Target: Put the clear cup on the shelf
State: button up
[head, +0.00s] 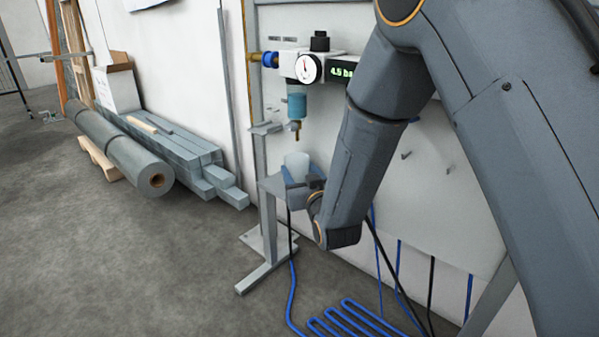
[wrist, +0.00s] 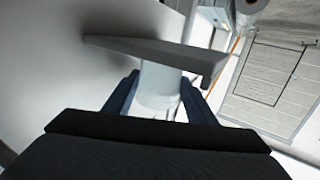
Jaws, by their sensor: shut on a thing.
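The clear cup (head: 297,164) is a pale, translucent cylinder. My gripper (head: 302,186) is shut on the cup's lower part, reaching in from the right. In the wrist view the cup (wrist: 157,88) sits between the two dark fingers of my gripper (wrist: 159,80). The grey shelf plate (wrist: 120,46) crosses just past the fingertips there and hides part of the cup. I cannot tell whether the cup touches the shelf.
A gauge unit (head: 305,67) with a blue bowl (head: 297,105) hangs on the wall panel above the cup. A small bracket (head: 266,128) is left of it. Blue hoses (head: 345,318) lie below. A grey roll (head: 125,150) and stacked beams lie left; the floor between is clear.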

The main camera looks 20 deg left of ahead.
jog(key=o, duration=1.1)
jog(key=shift+r, duration=0.2)
jog(key=s+d+g+h+p, duration=0.1)
jog(key=s+d+g+h, duration=0.2)
jog(key=s+d, duration=0.4)
jog(key=s+d+g+h+p, duration=0.1)
jog(key=s+d+g+h, duration=0.2)
jog(key=s, duration=1.3)
jog(key=s+d+g+h+p, duration=0.1)
jog(key=s+d+g+h, duration=0.2)
jog(key=s+d+g, duration=0.5)
jog(key=s+d, duration=0.4)
jog(key=d, duration=0.1)
jog(key=shift+s+h, duration=0.25)
jog(key=shift+h, duration=0.05)
jog(key=shift+f, duration=0.1)
